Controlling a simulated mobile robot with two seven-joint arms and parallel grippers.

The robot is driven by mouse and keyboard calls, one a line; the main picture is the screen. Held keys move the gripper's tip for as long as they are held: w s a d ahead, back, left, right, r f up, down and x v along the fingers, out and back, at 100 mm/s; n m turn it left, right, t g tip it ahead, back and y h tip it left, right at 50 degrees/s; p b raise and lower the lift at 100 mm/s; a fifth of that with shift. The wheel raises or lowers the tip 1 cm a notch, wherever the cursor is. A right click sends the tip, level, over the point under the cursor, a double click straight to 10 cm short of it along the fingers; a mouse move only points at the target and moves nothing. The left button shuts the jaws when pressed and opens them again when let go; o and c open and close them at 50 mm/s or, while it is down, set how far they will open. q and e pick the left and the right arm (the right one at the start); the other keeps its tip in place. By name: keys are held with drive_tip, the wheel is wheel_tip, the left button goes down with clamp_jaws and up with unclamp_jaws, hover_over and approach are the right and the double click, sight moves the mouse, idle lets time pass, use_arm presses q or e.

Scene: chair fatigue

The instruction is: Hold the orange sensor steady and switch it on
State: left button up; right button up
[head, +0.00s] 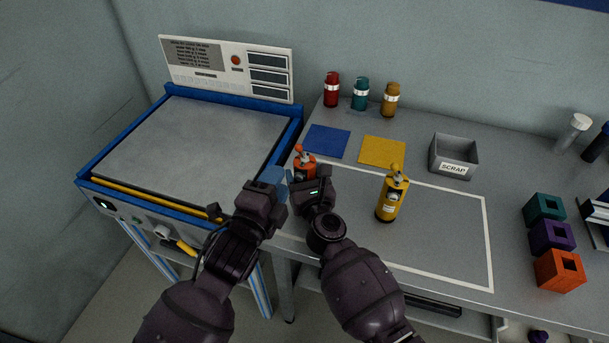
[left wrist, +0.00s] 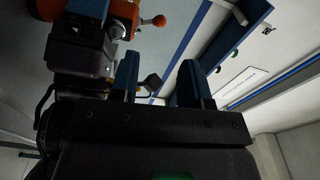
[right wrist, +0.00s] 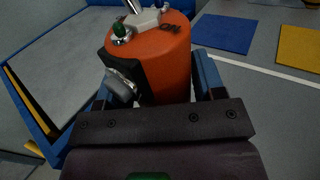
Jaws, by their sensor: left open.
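The orange sensor (head: 304,163) stands on the bench near its left end, partly hidden by my right gripper (head: 312,187). In the right wrist view the sensor (right wrist: 165,65) sits between the two blue fingers, which look closed against its sides. Its top shows a metal lever, a dark green lamp and ON lettering. My left gripper (head: 276,180) is just left of the sensor, apart from it, with blue fingers open and empty. In the left wrist view the lever's orange ball tip (left wrist: 159,20) shows above the fingers, outside the gap between them.
A yellow sensor (head: 392,198) stands right of my right gripper. A blue mat (head: 327,141), a yellow mat (head: 383,151) and a scrap bin (head: 454,156) lie behind. The blue-framed machine (head: 200,135) is at left. Three coloured blocks (head: 552,237) stand at right.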

drive_tip(key=c, duration=0.4)
use_arm(q)
drive_tip(key=shift+w+r, duration=0.15)
drive_tip(key=c, duration=0.4)
use_arm(e)
drive_tip(key=shift+c, duration=0.6)
use_arm(q)
drive_tip(key=shift+w+a+m, duration=0.1)
drive_tip(key=shift+a+m, duration=0.15)
drive_tip(key=shift+m, duration=0.05)
drive_tip(key=shift+c, duration=1.2)
drive_tip(key=a+f+m, duration=0.1)
drive_tip(key=w+a+f+m+h, duration=0.1)
drive_tip(key=a, duration=0.1)
drive_tip(key=w+a+f+m, duration=0.1)
drive_tip(key=shift+a+f+g+h, duration=0.2)
drive_tip(key=shift+a+g+h, duration=0.1)
drive_tip(key=shift+g, duration=0.1)
clamp_jaws()
drive_tip(key=shift+s+a+f+g+h, duration=0.1)
drive_tip(key=shift+s+a+g+h, duration=0.4)
drive_tip(key=shift+h, duration=0.85)
drive_tip(key=shift+s+a+f+g+h, duration=0.15)
drive_tip(key=shift+a+g+h, duration=0.65)
drive_tip(key=shift+h, duration=0.5)
drive_tip(key=shift+s+a+f+g+h, duration=0.1)
drive_tip(key=shift+s+a+g+h, duration=0.3)
drive_tip(key=shift+a+h, duration=0.7)
drive_tip(key=shift+d+h, duration=0.25)
drive_tip(key=shift+d, duration=0.05)
